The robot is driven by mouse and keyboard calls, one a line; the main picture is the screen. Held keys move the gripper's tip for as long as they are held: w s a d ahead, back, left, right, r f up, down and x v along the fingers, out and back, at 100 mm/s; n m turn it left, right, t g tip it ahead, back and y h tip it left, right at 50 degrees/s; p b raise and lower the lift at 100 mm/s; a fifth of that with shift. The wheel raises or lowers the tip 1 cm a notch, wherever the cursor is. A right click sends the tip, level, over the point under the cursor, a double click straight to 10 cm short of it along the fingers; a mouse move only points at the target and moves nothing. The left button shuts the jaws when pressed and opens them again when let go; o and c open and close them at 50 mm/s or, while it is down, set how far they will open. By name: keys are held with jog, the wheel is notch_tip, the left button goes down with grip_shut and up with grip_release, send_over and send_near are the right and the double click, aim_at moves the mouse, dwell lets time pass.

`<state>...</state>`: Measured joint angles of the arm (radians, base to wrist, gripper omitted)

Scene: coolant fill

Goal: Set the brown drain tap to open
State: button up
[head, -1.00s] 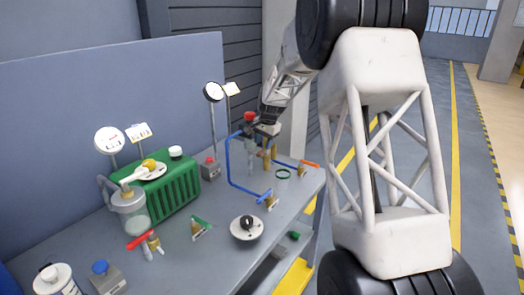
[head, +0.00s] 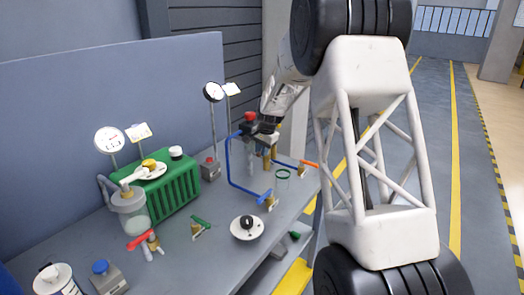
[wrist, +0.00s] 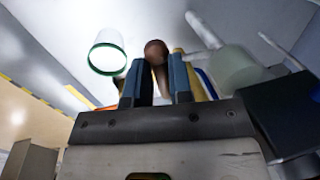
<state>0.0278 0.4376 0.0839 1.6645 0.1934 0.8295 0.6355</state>
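The brown drain tap (head: 267,160) stands near the far right corner of the bench, below my gripper in the head view. Its round brown knob (wrist: 156,50) and the stem under it show between my fingers in the wrist view. My gripper (wrist: 157,80) is open, with its two blue-grey fingers apart on either side of the brown handle. I cannot tell whether either finger touches it. In the head view my gripper (head: 264,130) is partly hidden by dark fittings and the arm.
A clear jar with a green rim (head: 283,172) stands just right of the tap. A blue pipe (head: 232,170) runs close on the left. An orange-handled valve (head: 307,164) is at the bench's right edge. A green ribbed box (head: 175,188) sits further left.

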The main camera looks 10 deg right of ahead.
grip_shut()
jog(key=shift+d+n, duration=0.15)
jog(key=shift+n, duration=0.25)
jog(key=shift+w+d+r+n+g, duration=0.1)
jog(key=shift+d+n+g, duration=0.6)
jog(key=shift+n, duration=2.15)
jog(key=shift+w+d+f+n+g, duration=0.1)
jog(key=shift+d+n+g, duration=0.6)
jog(key=shift+n, duration=2.2)
jog(key=shift+w+d+r+n+g, duration=0.15)
jog(key=shift+d+n, duration=1)
jog(key=shift+n, duration=1.7)
jog(key=o, duration=0.7)
grip_release()
